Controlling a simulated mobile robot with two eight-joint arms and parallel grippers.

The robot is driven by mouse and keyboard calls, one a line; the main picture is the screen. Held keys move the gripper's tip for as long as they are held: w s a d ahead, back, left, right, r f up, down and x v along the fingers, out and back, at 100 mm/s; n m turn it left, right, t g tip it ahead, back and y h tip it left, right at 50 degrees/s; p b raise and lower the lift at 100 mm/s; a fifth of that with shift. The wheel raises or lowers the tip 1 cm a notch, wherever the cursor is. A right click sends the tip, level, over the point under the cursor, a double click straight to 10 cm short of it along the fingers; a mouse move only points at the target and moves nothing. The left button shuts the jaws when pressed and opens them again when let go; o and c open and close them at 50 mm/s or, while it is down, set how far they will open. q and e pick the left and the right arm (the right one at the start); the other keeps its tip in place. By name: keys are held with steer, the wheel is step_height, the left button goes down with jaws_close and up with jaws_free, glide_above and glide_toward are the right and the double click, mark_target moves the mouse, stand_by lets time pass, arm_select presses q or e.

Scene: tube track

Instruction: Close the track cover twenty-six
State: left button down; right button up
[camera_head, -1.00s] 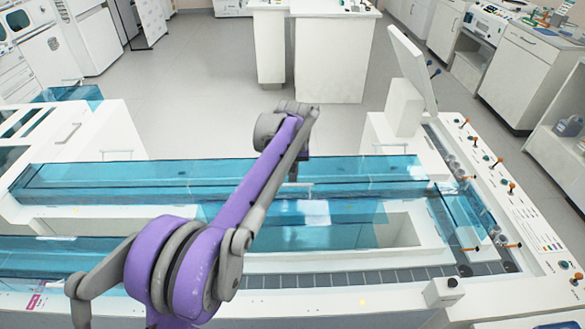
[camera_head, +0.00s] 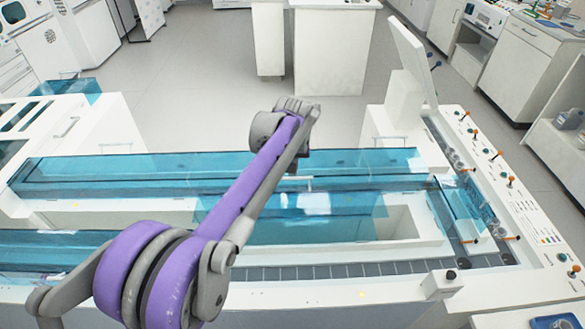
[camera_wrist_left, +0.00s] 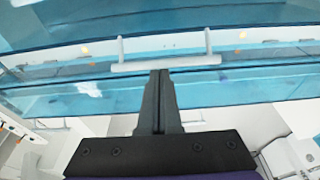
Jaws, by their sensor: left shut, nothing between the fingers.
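The long transparent blue track cover (camera_head: 120,170) lies along the far side of the white track machine. No number is readable on it. A white bar handle (camera_wrist_left: 165,64) crosses the blue panel in the left wrist view; it also shows small in the head view (camera_head: 298,184). My left gripper (camera_wrist_left: 160,74) is shut and empty, its fingertips right at the near edge of the handle's middle. I cannot tell whether they touch it. In the head view, my left gripper (camera_head: 291,169) is mostly hidden behind my purple forearm. My right gripper is not in view.
A second blue cover (camera_head: 50,250) lies on the near left side. A white screen (camera_head: 412,58) stands up at the machine's right end, beside a panel (camera_head: 525,215) with several orange-topped levers. A dark segmented track (camera_head: 340,271) runs along the front. Open floor lies behind.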

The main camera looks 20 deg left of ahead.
arm_select(q)
steer(key=s+d+r+t, duration=0.1)
steer(key=s, duration=0.2)
steer(key=s+d+r+t+y, duration=0.1)
steer(key=s+d+t, duration=0.1)
steer(key=s+d+r+t+y+p, duration=0.1)
steer(key=s, duration=0.2)
steer(key=shift+s+d+r, duration=0.15)
steer(key=shift+s+r, duration=0.05)
steer(key=shift+s, duration=0.1)
steer(key=s+d+f+t+y+b, duration=0.1)
steer(key=s+d+f+t+b, duration=0.2)
steer(key=s, duration=0.3)
steer(key=s+d+f+t+y+b, duration=0.2)
steer(key=s+d+f+t+b, duration=0.1)
steer(key=s+b, duration=0.2)
steer(key=s+d+f+t+y+b, duration=0.1)
steer(key=s+d+f+t+b, duration=0.2)
steer(key=s, duration=0.5)
steer(key=shift+s+d+f+t+y+b, duration=0.15)
steer(key=shift+s+f+t+y+b, duration=0.1)
steer(key=shift+t+y+b, duration=0.25)
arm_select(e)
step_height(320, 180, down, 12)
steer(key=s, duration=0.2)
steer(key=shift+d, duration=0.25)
arm_select(q)
steer(key=shift+r, duration=0.1)
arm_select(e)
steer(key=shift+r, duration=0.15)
